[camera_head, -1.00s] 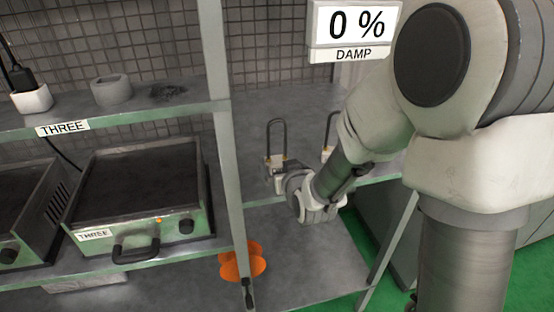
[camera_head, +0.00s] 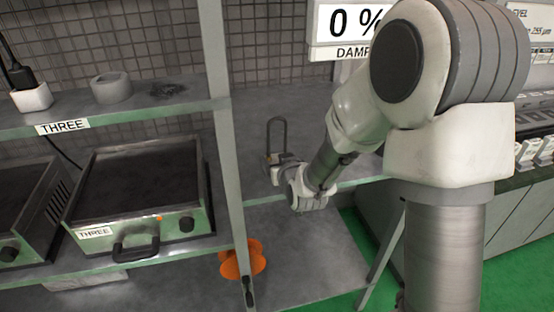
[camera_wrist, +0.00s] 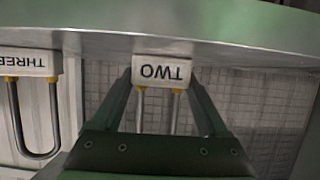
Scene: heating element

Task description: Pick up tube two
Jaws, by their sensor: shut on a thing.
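Tube two (camera_wrist: 162,72) is a white block labelled TWO with a U-shaped metal loop. In the wrist view it appears upside down, between the fingers of my gripper (camera_wrist: 160,82). The gripper is shut on it at the block. In the head view, the dark loop of tube two (camera_head: 277,130) rises upright on the shelf, with my gripper (camera_head: 276,163) at its base and covering most of the block. Whether the block still touches the shelf is not clear.
A similar block labelled THREE (camera_wrist: 30,63) stands beside tube two in the wrist view; my arm hides it in the head view. A shelf post (camera_head: 226,150) is left of the gripper. A hot plate (camera_head: 140,190) and orange object (camera_head: 243,262) are farther left and below.

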